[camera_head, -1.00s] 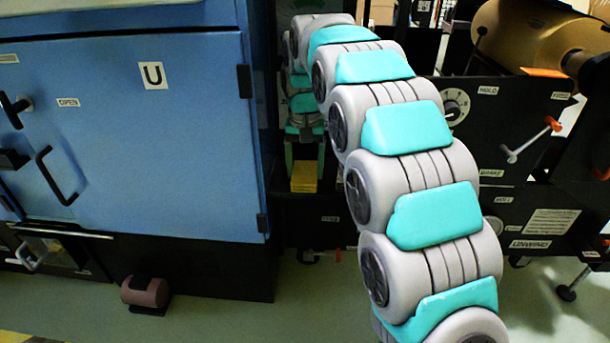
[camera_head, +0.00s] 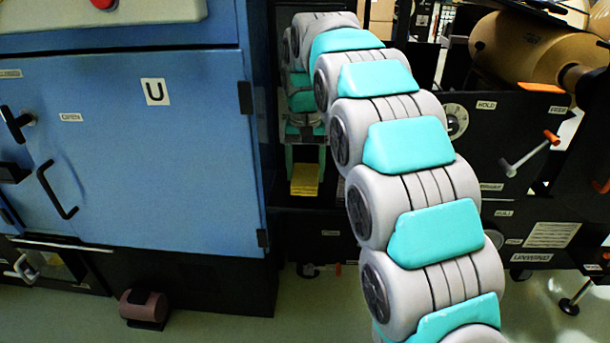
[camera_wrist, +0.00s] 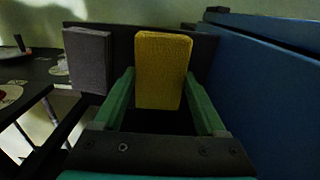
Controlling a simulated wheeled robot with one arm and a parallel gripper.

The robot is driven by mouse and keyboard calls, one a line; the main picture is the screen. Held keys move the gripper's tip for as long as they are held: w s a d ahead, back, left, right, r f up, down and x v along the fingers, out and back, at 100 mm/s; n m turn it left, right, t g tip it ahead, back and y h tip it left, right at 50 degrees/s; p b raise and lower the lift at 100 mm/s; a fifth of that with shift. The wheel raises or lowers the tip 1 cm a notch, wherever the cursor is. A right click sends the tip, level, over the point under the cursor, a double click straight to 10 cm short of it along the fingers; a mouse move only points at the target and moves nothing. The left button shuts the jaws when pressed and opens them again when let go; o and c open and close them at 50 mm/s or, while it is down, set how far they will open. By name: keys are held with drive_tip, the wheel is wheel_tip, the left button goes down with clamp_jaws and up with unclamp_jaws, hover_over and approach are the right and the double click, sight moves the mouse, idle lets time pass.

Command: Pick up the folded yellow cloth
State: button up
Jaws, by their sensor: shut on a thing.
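The folded yellow cloth (camera_wrist: 162,70) stands upright between the two green fingers of my gripper (camera_wrist: 160,84) in the wrist view. The fingers are shut on its sides. In the head view the cloth (camera_head: 304,181) shows small and yellow below my gripper (camera_head: 305,160), just right of the blue cabinet. My arm hides part of the area to its right. Whether the cloth's lower edge touches anything is too dark to tell.
A folded grey cloth (camera_wrist: 88,60) stands left of the yellow one. The blue cabinet (camera_head: 190,160) rises close on the left in the head view. Black unwind panels (camera_head: 500,140) and a kraft roll (camera_head: 530,45) are at the right. A brown pedal (camera_head: 143,306) is on the floor.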

drive_tip(key=s+d, duration=0.3)
drive_tip(key=s, duration=0.4)
drive_tip(key=s+d+r, duration=0.1)
drive_tip(key=s+d, duration=0.2)
drive_tip(key=s, duration=0.4)
drive_tip(key=shift+s+r, duration=0.2)
drive_tip(key=shift+s, duration=0.1)
drive_tip(key=shift+d, duration=0.1)
